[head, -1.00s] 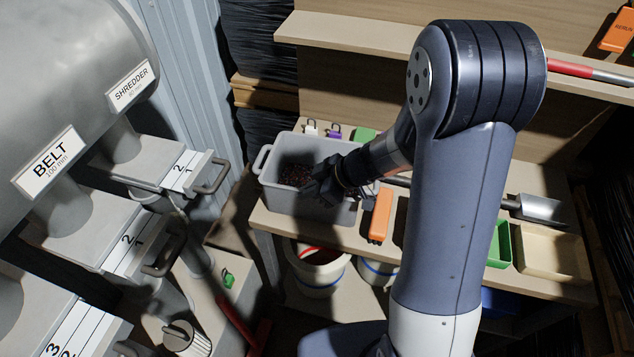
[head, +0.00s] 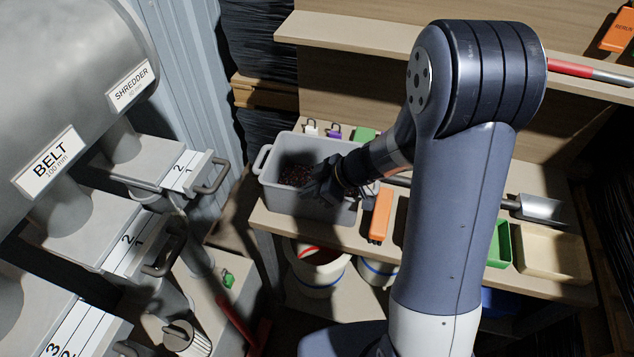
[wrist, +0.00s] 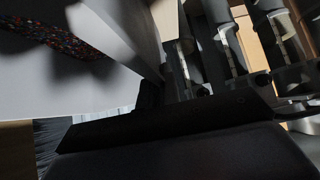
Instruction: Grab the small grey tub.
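The grey tub (head: 285,203) stands upright on the wooden bench, with a handle on its left end. Dark, speckled granules (head: 296,175) lie inside it. In the wrist view, the tub's pale wall (wrist: 75,85) fills the upper left, with multicoloured granules (wrist: 45,35) beyond its rim. My gripper (head: 320,188) is at the right part of the tub, over its near wall and opening. My arm hides the tub's right end. A dark part of my gripper fills the bottom of the wrist view. The fingertips are too dark to tell open from shut, or whether they touch the tub.
An orange block (head: 380,215) lies on the bench right of the tub. Small padlocks (head: 333,131) stand behind it. A metal scoop (head: 540,208), a green bin (head: 499,245) and a beige tray (head: 548,254) are farther right. White buckets (head: 318,272) stand below. Labelled machinery (head: 60,150) is at left.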

